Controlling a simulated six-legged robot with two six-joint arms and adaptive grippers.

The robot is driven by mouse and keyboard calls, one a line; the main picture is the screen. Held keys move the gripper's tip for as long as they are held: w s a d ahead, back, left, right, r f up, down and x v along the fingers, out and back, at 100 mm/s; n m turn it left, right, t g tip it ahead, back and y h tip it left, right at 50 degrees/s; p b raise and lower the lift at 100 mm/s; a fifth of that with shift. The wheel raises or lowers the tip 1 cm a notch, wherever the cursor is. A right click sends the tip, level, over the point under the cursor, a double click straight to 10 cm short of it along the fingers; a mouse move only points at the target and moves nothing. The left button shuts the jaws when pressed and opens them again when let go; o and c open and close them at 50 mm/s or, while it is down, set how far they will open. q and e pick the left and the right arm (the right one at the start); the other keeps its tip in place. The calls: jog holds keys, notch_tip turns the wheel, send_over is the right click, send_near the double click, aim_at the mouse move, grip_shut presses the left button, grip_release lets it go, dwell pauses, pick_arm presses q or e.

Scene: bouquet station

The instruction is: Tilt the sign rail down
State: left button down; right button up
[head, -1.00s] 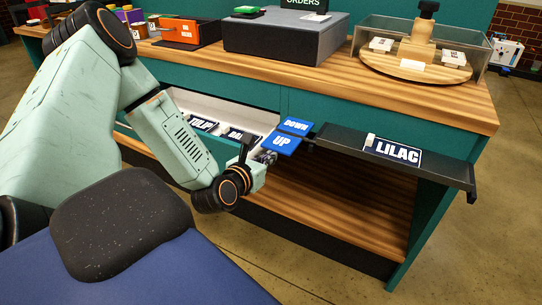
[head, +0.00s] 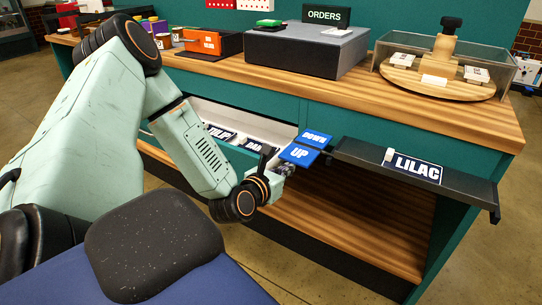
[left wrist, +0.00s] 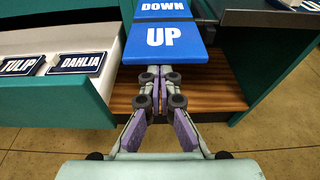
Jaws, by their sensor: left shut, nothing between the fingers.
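The dark sign rail (head: 463,183) sticks out from the front of the bench at the right, sloping a little in the picture. A LILAC sign (head: 417,168) lies on it. Two blue plates sit at the rail's left end: DOWN (head: 315,138) behind and UP (head: 300,154) in front. They also show in the left wrist view, DOWN (left wrist: 163,9) above UP (left wrist: 166,43). My left gripper (head: 286,170) is shut and empty, just in front of the UP plate. In the left wrist view its fingertips (left wrist: 160,72) reach the plate's near edge; whether they touch is unclear. My right gripper is not in view.
An open white drawer (head: 190,107) with TULIP (head: 219,134) and DAHLIA (left wrist: 76,63) signs is left of the plates. A wooden shelf (head: 345,230) lies below. The bench top (head: 330,88) carries an ORDERS box (head: 305,50) and a glass-walled turntable (head: 435,85).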

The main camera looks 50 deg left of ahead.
pick_arm(q)
jog(key=s+d+p, duration=0.2)
jog(key=s+p, duration=0.1)
jog(key=s, duration=0.6)
jog(key=shift+s+f, duration=0.2)
jog(key=shift+s, duration=0.05)
jog(key=shift+d, duration=0.15)
dwell(0.6)
